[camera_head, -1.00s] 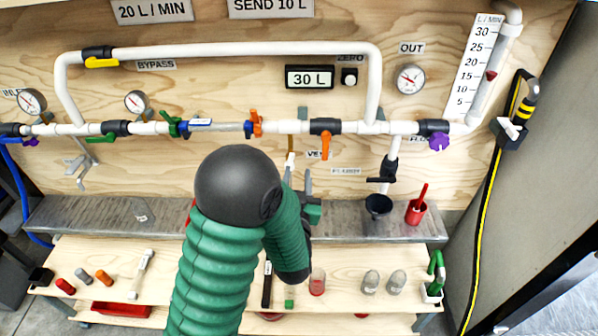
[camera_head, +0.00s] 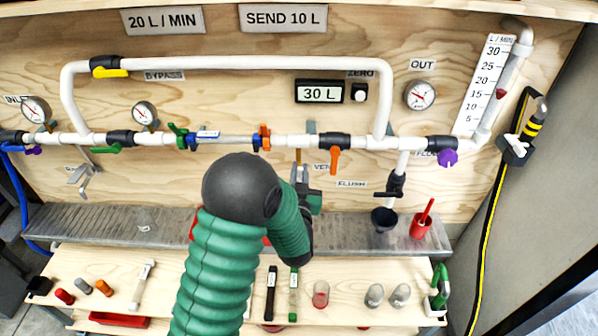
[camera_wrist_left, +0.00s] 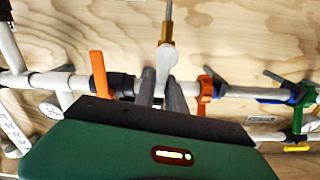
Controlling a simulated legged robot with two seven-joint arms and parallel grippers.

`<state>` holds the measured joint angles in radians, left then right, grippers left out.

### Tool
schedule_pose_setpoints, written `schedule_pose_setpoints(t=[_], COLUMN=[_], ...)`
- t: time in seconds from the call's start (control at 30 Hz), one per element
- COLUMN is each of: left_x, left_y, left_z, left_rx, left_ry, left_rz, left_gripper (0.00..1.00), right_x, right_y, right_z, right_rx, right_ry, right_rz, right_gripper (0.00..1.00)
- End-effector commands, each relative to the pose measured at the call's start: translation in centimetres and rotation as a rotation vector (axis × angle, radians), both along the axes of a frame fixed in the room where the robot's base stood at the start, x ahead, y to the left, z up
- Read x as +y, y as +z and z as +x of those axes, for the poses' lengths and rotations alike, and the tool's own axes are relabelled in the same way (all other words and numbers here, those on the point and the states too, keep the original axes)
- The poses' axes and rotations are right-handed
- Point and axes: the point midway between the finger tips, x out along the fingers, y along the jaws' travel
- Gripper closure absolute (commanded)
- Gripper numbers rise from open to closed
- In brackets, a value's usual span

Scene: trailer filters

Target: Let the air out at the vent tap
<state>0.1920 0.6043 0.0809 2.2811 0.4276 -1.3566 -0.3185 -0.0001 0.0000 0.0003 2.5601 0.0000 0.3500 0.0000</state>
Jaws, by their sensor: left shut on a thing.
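The vent tap (camera_head: 298,156) hangs below the white pipe, left of the partly covered VENT label (camera_head: 321,168). In the left wrist view, which is turned over, the tap shows as a brass fitting (camera_wrist_left: 167,30) with a pale lever (camera_wrist_left: 163,58). My left gripper (camera_head: 300,174) is at the tap. In the left wrist view its grey fingers (camera_wrist_left: 160,88) are shut on the pale lever's end. In the head view the gripper and my green arm hide most of the lever. My right gripper is not in view.
An orange-handled valve (camera_head: 335,158) hangs close to the right of the tap, and another orange clamp (camera_head: 262,137) is to its left. The display (camera_head: 319,93) reads 30 L. A grey metal ledge (camera_head: 110,224) and a wooden shelf with filters and tools lie below.

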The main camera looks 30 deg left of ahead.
Motion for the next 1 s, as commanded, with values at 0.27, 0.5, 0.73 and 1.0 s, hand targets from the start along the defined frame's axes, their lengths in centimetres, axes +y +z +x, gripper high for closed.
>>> schedule_pose_setpoints(t=[0.27,0.5,0.73,1.0], left_x=[0.3,0.0,-0.4,-1.2], left_y=[-0.3,-0.3,-0.5,-0.9], left_z=[-0.2,-0.1,0.1,0.6], left_rx=[0.008,0.023,0.082,0.204], left_ry=[0.011,0.005,0.006,0.003], left_rz=[0.002,0.025,0.119,0.316], left_gripper=[1.0,1.0,1.0,1.0], right_x=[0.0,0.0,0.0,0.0], right_y=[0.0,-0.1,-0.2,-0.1], right_z=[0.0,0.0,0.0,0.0], right_rx=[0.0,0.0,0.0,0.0], right_ry=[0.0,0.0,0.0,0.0], right_rz=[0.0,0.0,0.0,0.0], right_gripper=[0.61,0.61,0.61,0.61])
